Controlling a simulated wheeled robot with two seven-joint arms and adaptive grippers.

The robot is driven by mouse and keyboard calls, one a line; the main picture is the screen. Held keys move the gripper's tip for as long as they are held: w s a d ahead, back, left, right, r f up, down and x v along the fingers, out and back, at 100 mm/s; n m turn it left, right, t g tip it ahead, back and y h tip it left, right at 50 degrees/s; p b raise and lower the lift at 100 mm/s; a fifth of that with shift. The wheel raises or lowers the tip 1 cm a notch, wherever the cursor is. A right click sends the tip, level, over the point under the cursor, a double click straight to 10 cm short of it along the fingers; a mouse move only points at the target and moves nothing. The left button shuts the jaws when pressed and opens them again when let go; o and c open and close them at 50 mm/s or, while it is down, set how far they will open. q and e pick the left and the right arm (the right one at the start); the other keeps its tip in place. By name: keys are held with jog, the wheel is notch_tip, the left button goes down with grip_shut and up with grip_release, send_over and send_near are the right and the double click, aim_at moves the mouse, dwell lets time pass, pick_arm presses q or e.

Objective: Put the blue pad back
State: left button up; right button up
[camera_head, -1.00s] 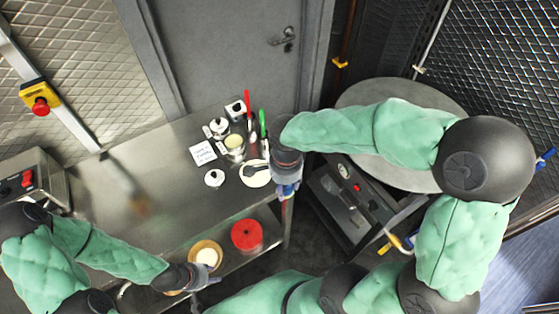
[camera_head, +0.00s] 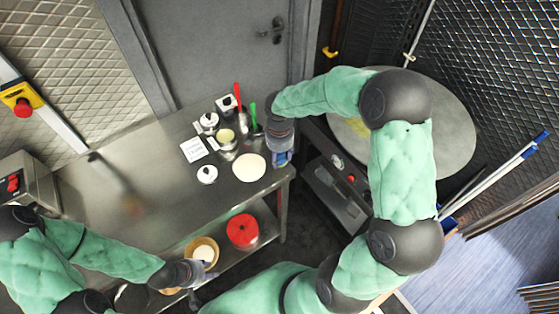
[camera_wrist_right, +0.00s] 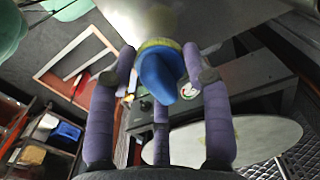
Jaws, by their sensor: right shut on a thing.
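The blue pad (camera_wrist_right: 158,82) is between the purple fingers of my right gripper (camera_wrist_right: 160,66) in the right wrist view. It has a yellowish edge at its far side. My right gripper is shut on it. In the head view my right gripper (camera_head: 281,156) is at the right end of the steel counter (camera_head: 100,185), beside a white round disc (camera_head: 249,167). The fingers mostly hide the pad there. My left gripper (camera_head: 196,278) is at the counter's front, near a wooden bowl (camera_head: 202,249). Its finger opening is too small to tell.
Pots, a white card (camera_head: 194,149) and red- and green-handled tools stand on the counter near my right gripper. A red round container (camera_head: 242,230) is on the lower shelf. A round grey top (camera_head: 450,140) and dark unit (camera_head: 335,195) stand to the right. The counter's middle-left is mostly clear.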

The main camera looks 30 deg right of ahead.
aim_at(279, 161)
jog(key=shift+w+d+f, duration=0.25)
jog(key=shift+w+f, duration=0.2)
jog(key=shift+f, duration=0.25)
jog(key=shift+f+b, duration=0.3)
jog(key=shift+f, duration=1.2)
jog(key=shift+f, duration=0.1)
jog(key=o, duration=1)
